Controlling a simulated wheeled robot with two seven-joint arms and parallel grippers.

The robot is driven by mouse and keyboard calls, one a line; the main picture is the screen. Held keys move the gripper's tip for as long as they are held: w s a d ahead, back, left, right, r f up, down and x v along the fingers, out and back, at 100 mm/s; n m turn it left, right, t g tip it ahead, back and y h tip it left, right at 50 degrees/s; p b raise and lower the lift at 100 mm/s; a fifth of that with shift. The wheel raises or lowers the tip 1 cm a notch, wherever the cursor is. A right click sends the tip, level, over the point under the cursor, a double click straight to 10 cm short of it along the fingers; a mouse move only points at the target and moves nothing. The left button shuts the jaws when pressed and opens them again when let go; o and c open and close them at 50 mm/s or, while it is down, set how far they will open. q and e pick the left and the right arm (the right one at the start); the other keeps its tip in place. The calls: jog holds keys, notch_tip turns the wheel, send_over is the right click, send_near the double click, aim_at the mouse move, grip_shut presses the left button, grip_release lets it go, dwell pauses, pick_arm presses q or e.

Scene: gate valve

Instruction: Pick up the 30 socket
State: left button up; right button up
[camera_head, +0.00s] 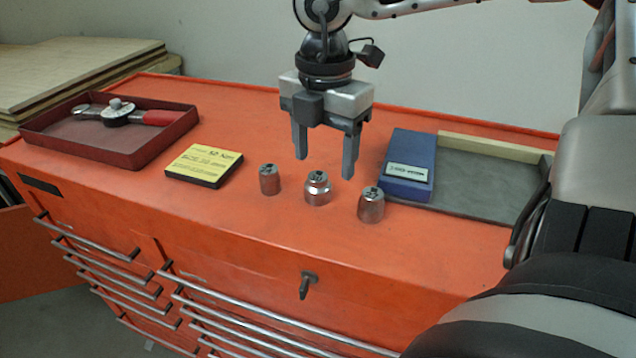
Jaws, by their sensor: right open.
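Three metal sockets stand upright in a row on the orange cabinet top. The left socket (270,180) is small and plain. The middle socket (317,190) has a stepped shape with a wider lower part. The right socket (371,206) is a wide cylinder nearest the front edge. Each has a dark number on its top, too small to read surely, so I cannot tell which is the 30 socket. My right gripper (325,166) is open and empty, pointing down above and just behind the middle socket, apart from it. My left gripper is out of view.
A yellow-topped block (204,164) lies left of the sockets. A dark red tray (170,139) holding a red-handled ratchet wrench (118,113) is farther left. A blue box (408,160) and a grey tray (480,180) are at right. The cabinet top (250,110) behind is clear.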

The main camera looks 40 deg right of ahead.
aim_at(317, 177)
jog(key=f, duration=0.2)
jog(key=f+p, duration=0.1)
jog(key=f, duration=0.1)
jog(key=shift+w+a, duration=0.3)
jog(key=shift+a, duration=0.1)
jog(key=shift+f, duration=0.55)
jog(key=c, duration=1.2)
